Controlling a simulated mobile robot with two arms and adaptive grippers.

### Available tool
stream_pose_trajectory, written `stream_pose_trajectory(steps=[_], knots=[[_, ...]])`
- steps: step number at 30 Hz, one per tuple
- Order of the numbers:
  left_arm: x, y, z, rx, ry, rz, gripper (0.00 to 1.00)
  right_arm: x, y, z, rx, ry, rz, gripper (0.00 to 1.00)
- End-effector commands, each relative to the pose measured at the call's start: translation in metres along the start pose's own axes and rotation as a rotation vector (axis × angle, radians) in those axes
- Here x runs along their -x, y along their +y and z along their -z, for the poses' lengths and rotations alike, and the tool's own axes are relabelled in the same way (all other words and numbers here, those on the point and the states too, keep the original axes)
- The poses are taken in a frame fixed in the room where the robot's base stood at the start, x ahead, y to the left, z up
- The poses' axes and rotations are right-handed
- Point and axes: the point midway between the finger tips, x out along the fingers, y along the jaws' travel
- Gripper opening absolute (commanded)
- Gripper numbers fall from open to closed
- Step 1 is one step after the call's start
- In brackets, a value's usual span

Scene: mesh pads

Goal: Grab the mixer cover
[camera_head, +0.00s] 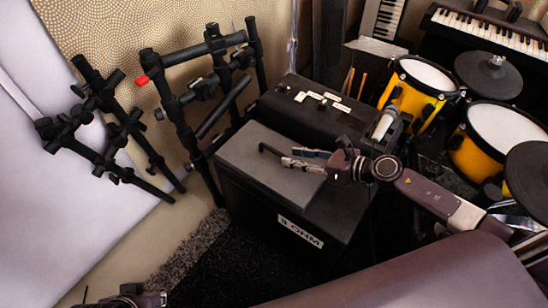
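A flat grey slab, which looks like the mixer cover (250,177), lies on top of a black speaker-like box (280,225) near the middle of the head view. My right gripper (274,155) reaches in from the right, over the slab's right half. Its two fingers are apart, with nothing visible between them. I cannot tell whether the fingers touch the slab. The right gripper hides part of the slab's surface. Part of my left gripper (128,300) shows at the bottom left edge; its fingers are not clear.
A black unit with white labels (310,108) stands behind the slab. Yellow drums (418,90) and dark pads stand at the right, with keyboards (490,30) at the back. Black rack frames (185,110) stand at the left. Dark carpet (235,265) lies in front.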

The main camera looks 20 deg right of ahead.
Motion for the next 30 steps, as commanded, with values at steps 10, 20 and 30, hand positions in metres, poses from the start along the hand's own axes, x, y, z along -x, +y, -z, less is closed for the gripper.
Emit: stream_pose_trajectory(steps=[10, 20, 30], knots=[[-0.002, 0.0, -0.001, 0.0, 0.0, 0.0, 0.0, -0.043, -0.001, -0.007, -0.004, -0.007, -0.002, 0.32], [-0.004, 0.0, -0.001, 0.0, 0.0, 0.0, 0.0, -0.072, -0.001, -0.008, -0.006, -0.005, -0.001, 0.32], [-0.003, 0.0, -0.001, 0.0, 0.0, 0.0, 0.0, -0.071, -0.001, -0.008, -0.007, -0.005, -0.001, 0.12]])
